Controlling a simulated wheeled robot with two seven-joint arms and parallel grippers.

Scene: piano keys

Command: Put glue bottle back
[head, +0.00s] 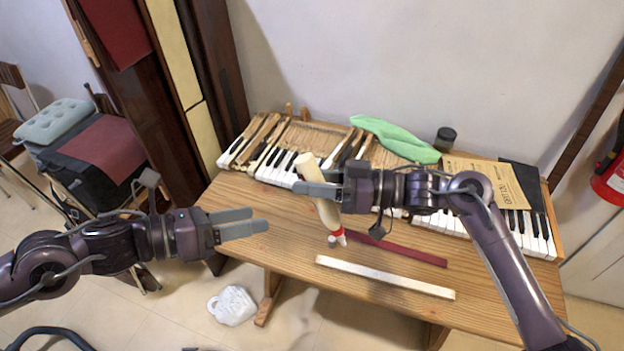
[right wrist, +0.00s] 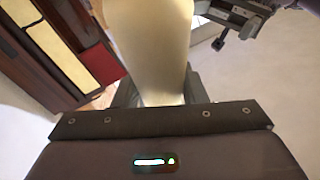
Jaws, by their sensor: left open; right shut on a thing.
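The glue bottle (head: 325,207) is cream coloured with a red and white nozzle that points down. My right gripper (head: 318,190) is shut on it and holds it tilted over the wooden table. In the right wrist view the pale bottle body (right wrist: 150,45) stands between the fingers; its nozzle is out of sight there. The nozzle tip is close to the table top, and I cannot tell whether it touches. My left gripper (head: 262,229) is open and empty to the left of the bottle, near the table's left front edge.
Piano keys (head: 290,167) lie along the back of the wooden table (head: 235,197). A red strip (head: 400,248) and a white strip (head: 385,277) lie in front. A green cloth (head: 395,138), a dark jar (head: 445,138) and a tan paper (head: 483,178) are at the back.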

